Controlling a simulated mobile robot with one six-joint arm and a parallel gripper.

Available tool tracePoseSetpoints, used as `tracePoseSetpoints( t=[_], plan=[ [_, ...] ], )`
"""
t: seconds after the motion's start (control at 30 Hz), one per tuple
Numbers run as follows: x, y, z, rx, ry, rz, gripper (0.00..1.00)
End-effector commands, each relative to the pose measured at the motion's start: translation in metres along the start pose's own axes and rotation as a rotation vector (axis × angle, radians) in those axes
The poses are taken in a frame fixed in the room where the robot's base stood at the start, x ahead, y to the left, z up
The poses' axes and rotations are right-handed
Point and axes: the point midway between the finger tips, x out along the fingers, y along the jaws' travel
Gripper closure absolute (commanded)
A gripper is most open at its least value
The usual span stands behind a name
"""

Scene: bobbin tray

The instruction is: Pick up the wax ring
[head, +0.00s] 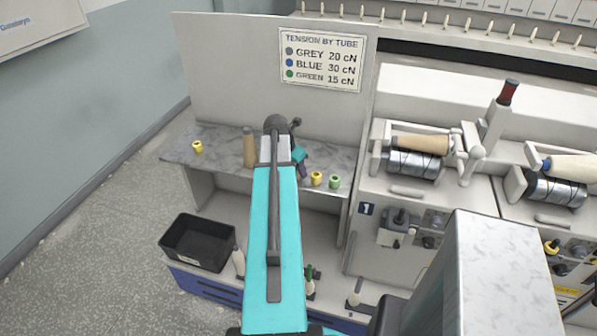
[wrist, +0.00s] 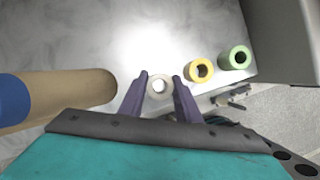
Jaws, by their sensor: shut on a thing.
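In the head view my gripper (head: 302,168) is over the right part of the grey marbled shelf (head: 220,140), partly behind my teal arm. The ring cannot be made out there.
A yellow ring (wrist: 198,70) and a green ring (wrist: 235,58) stand just right of my gripper. A tan cone (head: 249,147) stands to the left, close by. Another yellow ring (head: 197,147) is at far left. A panel (head: 230,70) rises behind. A black bin (head: 198,242) is below.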

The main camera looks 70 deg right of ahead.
Motion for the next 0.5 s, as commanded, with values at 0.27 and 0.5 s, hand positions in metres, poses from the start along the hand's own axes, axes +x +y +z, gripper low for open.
tracePoseSetpoints(
  t=[0.27, 0.5],
  plan=[
    [-0.018, 0.000, 0.007, -0.001, 0.000, 0.000, 0.91],
    [-0.028, -0.015, -0.005, -0.001, 0.000, 0.000, 0.91]
  ],
)
